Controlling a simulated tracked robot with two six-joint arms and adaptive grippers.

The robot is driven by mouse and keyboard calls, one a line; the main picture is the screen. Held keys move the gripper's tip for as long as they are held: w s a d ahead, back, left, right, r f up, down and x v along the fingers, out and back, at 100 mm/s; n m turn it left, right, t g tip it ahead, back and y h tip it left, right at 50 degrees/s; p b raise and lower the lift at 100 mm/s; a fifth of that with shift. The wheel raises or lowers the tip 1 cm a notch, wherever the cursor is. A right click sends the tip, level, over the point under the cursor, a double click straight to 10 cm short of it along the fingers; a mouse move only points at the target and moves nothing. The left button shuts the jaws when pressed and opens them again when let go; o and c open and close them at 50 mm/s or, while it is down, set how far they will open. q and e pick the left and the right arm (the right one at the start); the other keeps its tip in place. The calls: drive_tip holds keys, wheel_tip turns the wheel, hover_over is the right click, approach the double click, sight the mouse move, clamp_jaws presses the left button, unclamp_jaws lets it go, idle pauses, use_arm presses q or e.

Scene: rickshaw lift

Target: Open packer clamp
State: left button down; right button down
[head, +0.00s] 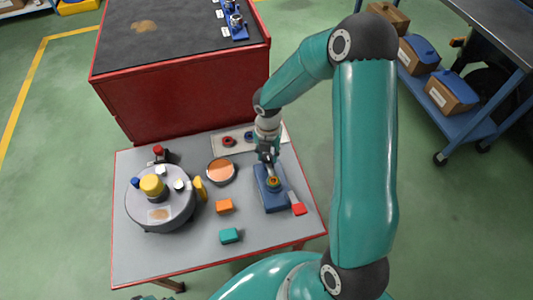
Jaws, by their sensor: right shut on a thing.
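A blue fixture (272,203), which looks like the packer clamp, stands on the right part of the grey table. A red-ended lever (298,209) sticks out from its near right side, and a yellow-orange ring (273,182) sits on its top. My right gripper (268,157) points down at the far end of the fixture. It is shut on a slim grey part that reaches down toward the ring. The fingers are small here, and where the grey part meets the fixture is unclear. The red lever is apart from the gripper. My left gripper does not show.
A round grey drum (160,212) with a yellow knob stands on the left. An orange block (225,206), a teal block (230,236) and a copper-coloured disc (221,171) lie between. A white tray (262,136) with rings lies behind. A red cabinet (190,96) borders the table's far side.

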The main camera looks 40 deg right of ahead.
drive_tip(key=shift+w+a, duration=0.1)
drive_tip(key=shift+a, duration=0.05)
drive_tip(key=shift+m, duration=0.4)
drive_tip(key=m+b, duration=0.1)
drive_tip(key=m, duration=0.1)
drive_tip(key=shift+w+m, duration=0.1)
drive_tip(key=shift+m, duration=0.3)
drive_tip(key=m+b, duration=0.2)
drive_tip(key=m, duration=0.2)
drive_tip(key=m+b, duration=0.3)
drive_tip(key=m, duration=0.2)
drive_tip(key=shift+m, duration=0.4)
drive_tip(key=m+b, duration=0.1)
drive_tip(key=m, duration=0.3)
drive_tip(key=shift+r+b, duration=0.1)
drive_tip(key=shift+b, duration=0.2)
drive_tip(key=shift+m, duration=0.4)
